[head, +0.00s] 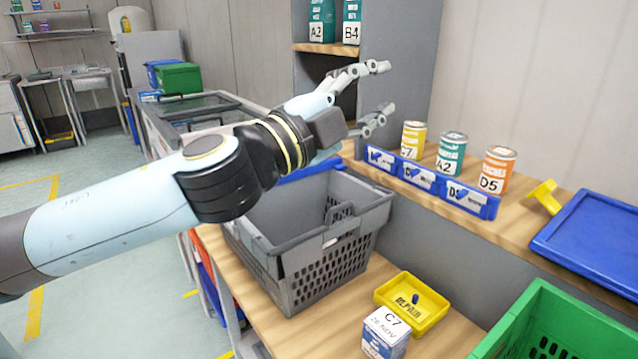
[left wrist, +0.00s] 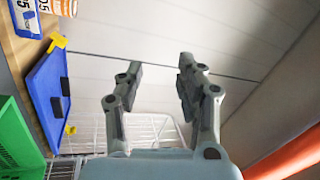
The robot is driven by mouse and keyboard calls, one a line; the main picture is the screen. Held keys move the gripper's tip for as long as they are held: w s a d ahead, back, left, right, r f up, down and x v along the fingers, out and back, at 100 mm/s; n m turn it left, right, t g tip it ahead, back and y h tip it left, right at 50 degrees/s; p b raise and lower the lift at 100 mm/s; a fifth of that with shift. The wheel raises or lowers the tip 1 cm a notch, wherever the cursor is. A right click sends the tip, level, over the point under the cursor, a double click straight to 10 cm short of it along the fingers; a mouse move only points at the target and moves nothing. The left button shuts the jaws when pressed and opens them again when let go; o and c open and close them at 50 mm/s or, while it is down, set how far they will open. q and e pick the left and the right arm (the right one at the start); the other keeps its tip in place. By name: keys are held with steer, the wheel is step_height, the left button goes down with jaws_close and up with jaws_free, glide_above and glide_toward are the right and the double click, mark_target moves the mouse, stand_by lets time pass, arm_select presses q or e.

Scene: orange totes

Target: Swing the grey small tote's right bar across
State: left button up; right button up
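The grey small tote (head: 322,262) stands on the wooden bench, with its open top up and slotted walls. My left forearm and wrist pass above its far left part and hide some of the rim. A blue strip (head: 312,169) shows at the far rim beneath my wrist; I cannot tell if it is a bar. The right bar cannot be made out clearly. My left gripper (head: 383,88) is open and empty, above and beyond the tote's far right corner. In the left wrist view its spread fingers (left wrist: 158,68) have nothing between them. My right gripper is out of view.
Cans (head: 451,153) and blue label holders (head: 418,178) stand on the shelf behind. A yellow tray (head: 425,318) and a C7 box (head: 386,334) lie right of the tote. A green crate (head: 560,318) and blue lid (head: 600,240) are farther right.

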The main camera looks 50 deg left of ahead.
arm_select(q)
steer(key=d+m+g+h, duration=0.2)
steer(key=d+m+h, duration=0.45)
steer(key=m, duration=0.25)
steer(key=m+g+y, duration=0.7)
steer(key=m+g, duration=0.5)
steer(key=m, duration=0.1)
glide_toward(338, 206)
steer(key=shift+x, duration=1)
steer(key=shift+w+a+f+b, duration=0.1)
steer(key=shift+w+f+b, duration=0.05)
steer(key=shift+b, duration=0.25)
steer(key=b+x, duration=0.5)
steer(key=b, duration=0.2)
steer(key=shift+f, duration=0.2)
steer(key=shift+w+f+b, duration=0.45)
steer(key=shift+w+b, duration=0.1)
steer(key=shift+b, duration=0.3)
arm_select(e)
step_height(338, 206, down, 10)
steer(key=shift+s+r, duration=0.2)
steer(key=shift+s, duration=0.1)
arm_select(q)
steer(key=shift+c, duration=0.3)
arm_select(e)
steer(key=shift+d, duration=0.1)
